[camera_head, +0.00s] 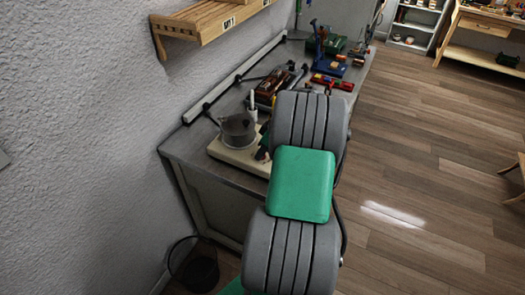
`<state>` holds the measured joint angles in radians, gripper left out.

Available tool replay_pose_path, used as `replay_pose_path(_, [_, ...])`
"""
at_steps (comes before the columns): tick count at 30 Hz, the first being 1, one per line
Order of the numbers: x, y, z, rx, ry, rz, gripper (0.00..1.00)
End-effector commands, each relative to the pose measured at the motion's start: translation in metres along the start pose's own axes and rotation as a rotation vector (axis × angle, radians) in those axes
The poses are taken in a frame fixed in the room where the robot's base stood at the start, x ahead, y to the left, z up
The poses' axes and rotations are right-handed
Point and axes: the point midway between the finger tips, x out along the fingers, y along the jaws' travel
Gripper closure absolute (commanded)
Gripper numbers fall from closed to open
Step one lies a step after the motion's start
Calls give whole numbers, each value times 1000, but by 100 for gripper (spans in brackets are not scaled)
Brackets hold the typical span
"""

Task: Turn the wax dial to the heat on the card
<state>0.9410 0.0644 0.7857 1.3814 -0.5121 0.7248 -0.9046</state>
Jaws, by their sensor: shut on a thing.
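A grey metal pot (239,126) sits on a cream base (231,155) near the front of the grey workbench; this looks like the wax heater. My grey and green arm reaches over the bench just right of it and covers the base's right side. My gripper is hidden behind the arm, so its hold cannot be seen. A small dark and reddish part shows at the arm's edge beside the base, too small to tell what it is. I cannot make out the dial or a heat card.
The workbench (187,145) stands along the left wall, with tools and a brown wooden piece (273,86) farther back. A wooden shelf (205,20) juts from the wall above. A black bin (200,273) stands on the floor.

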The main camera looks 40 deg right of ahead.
Motion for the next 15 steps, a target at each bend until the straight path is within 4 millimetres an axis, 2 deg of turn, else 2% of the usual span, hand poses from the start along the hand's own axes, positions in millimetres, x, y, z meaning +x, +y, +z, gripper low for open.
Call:
replay_pose_path(8, [0,0,0,16,1,8,100])
replay_pose_path(15, [2,-1,0,109,1,47,100])
